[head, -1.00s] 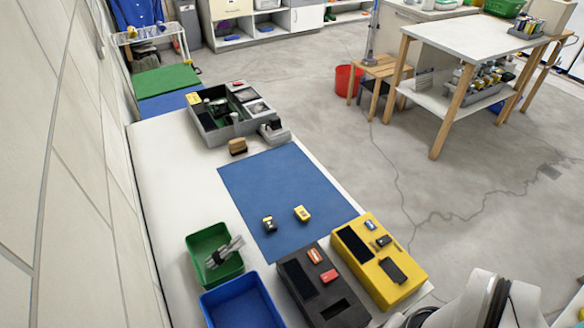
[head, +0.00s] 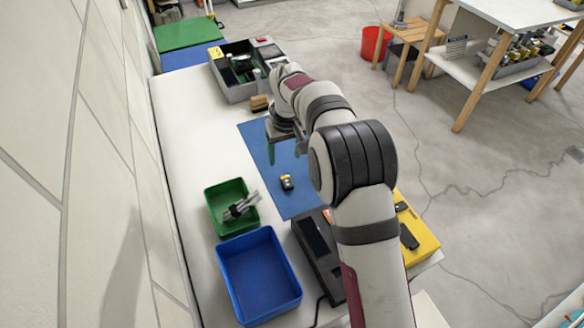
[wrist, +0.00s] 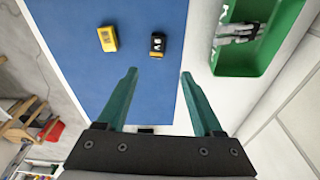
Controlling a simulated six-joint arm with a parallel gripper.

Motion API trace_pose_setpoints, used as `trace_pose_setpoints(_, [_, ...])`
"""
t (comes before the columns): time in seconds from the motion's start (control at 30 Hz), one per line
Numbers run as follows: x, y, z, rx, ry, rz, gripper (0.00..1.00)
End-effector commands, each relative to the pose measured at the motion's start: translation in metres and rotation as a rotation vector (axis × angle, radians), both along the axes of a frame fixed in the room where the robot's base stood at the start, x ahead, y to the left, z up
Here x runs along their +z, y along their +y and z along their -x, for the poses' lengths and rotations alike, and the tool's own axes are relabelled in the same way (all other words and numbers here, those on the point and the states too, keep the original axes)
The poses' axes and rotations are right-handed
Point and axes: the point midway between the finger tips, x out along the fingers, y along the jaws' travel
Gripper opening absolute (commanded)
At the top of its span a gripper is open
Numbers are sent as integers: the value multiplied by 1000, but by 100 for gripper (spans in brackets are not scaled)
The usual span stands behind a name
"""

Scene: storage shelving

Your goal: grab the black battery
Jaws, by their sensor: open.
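The black battery (wrist: 158,45), with a yellow part, lies on the blue mat (wrist: 70,75). It shows in the head view (head: 287,183) near the mat's left edge. A yellow battery (wrist: 108,39) with a dark label lies to its left in the wrist view; my arm hides it in the head view. My gripper (wrist: 159,75) has two green fingers spread wide with nothing between them. In the wrist view the black battery is just beyond the fingertips, roughly in line with the gap. In the head view my gripper (head: 286,157) is over the mat, behind the battery.
A green bin (head: 213,222) holding grey items and an empty blue bin (head: 228,296) stand left of the mat's near end. Black (head: 308,240) and yellow (head: 424,238) boxes are partly behind my arm. A grey tray (head: 238,95) stands farther back.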

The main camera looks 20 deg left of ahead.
Motion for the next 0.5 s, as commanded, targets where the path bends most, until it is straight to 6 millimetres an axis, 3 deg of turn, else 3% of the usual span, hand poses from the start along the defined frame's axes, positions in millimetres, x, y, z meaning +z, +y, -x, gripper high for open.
trace_pose_setpoints(0.1, [-34,2,-3,-3,4,1,68])
trace_pose_setpoints(0.5, [-102,0,-10,-5,3,1,68])
